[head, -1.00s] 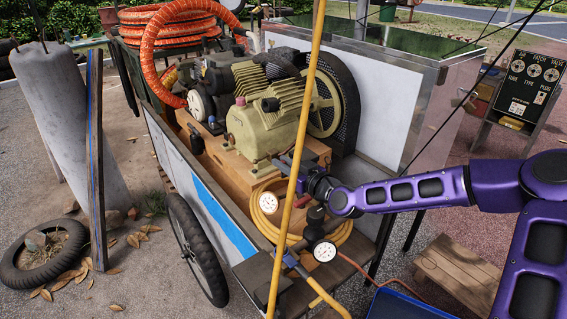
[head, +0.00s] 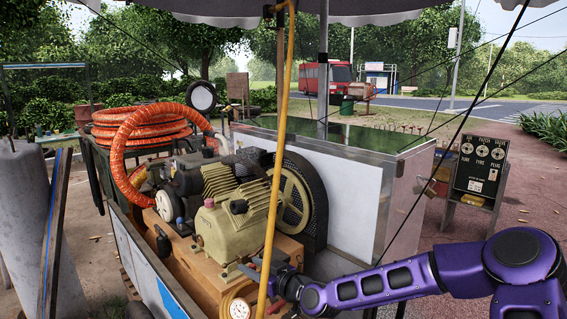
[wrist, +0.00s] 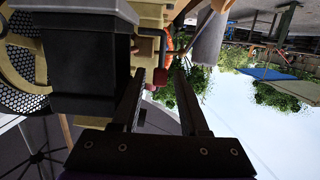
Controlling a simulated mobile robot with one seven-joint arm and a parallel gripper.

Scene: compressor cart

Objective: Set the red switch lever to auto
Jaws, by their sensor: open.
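The red switch lever (wrist: 158,66) shows in the wrist view at the right side of a dark grey box (wrist: 88,60). It lies in the picture between the fingertips of my gripper (wrist: 161,72), which is open. I cannot tell whether either finger touches it. In the head view my gripper (head: 260,270) is in front of the beige compressor (head: 235,220), partly behind the yellow pole. I cannot make out the lever or any auto mark there.
The yellow pole (head: 275,150) stands close to my gripper in the head view. A pressure gauge (head: 239,309) is below it. A caged flywheel (head: 300,200) and a white cart panel (head: 355,220) stand behind. Orange hose (head: 140,135) is coiled at the left.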

